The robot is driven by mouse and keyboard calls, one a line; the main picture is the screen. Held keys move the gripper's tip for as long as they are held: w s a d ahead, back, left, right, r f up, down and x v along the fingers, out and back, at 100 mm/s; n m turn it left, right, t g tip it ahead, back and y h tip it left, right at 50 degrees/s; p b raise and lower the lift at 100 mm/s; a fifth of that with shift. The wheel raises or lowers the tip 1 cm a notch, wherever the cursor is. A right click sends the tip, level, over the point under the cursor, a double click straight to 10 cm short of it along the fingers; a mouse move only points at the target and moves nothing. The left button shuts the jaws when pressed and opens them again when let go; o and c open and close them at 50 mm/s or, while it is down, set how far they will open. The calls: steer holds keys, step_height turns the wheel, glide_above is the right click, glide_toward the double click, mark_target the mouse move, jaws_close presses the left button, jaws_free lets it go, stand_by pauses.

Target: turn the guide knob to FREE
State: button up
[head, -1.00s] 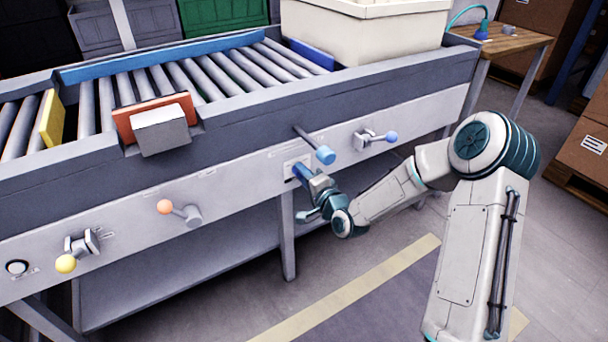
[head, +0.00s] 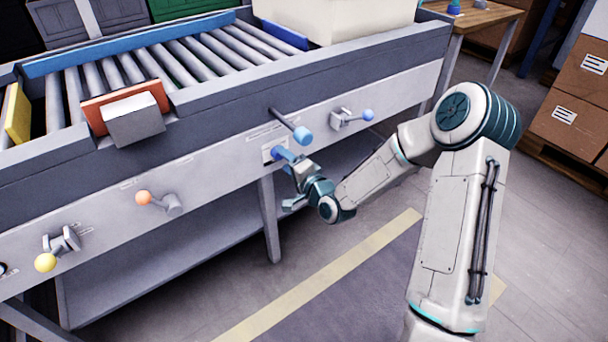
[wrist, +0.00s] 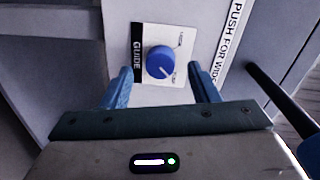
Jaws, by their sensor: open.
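The guide knob (wrist: 159,62) is a round blue dial with a white pointer line on a white plate (wrist: 143,30) with a black GUIDE label. Its pointer slants to the lower right in the wrist view, toward the lower of two small marks too blurred to read. My gripper (wrist: 160,70) is open, with one blue finger on each side of the knob in the picture; whether they touch it I cannot tell. In the head view my gripper (head: 284,155) is at the panel's plate (head: 267,154), and the knob cannot be made out there.
A blue-tipped lever (head: 302,135) sticks out just above my gripper; its dark rod (wrist: 262,88) passes close on the right in the wrist view. Another blue-ended lever (head: 367,115) sits to the right, an orange-ended one (head: 143,197) to the left. A table leg (head: 269,220) stands below.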

steer(key=p+v, duration=0.2)
steer(key=v, duration=0.9)
steer(key=shift+s, duration=0.2)
steer(key=shift+d, duration=0.1)
steer(key=s+d+r+n+g+h+p, duration=0.3)
steer(key=d+r+n+g+h+p, duration=0.15)
steer(key=r+p, duration=0.55)
steer(key=s+d+r+n+g+h+p, duration=0.3)
steer(key=d+r+h+p, duration=0.4)
steer(key=r, duration=0.5)
steer(key=s+r+n+g+y+p, duration=0.1)
steer(key=s+r+g+p, duration=0.3)
steer(key=s+r+p, duration=0.6)
steer(key=s+a+r, duration=0.1)
steer(key=s+r, duration=0.5)
steer(key=r, duration=0.2)
steer(key=shift+r+y+p, duration=0.35)
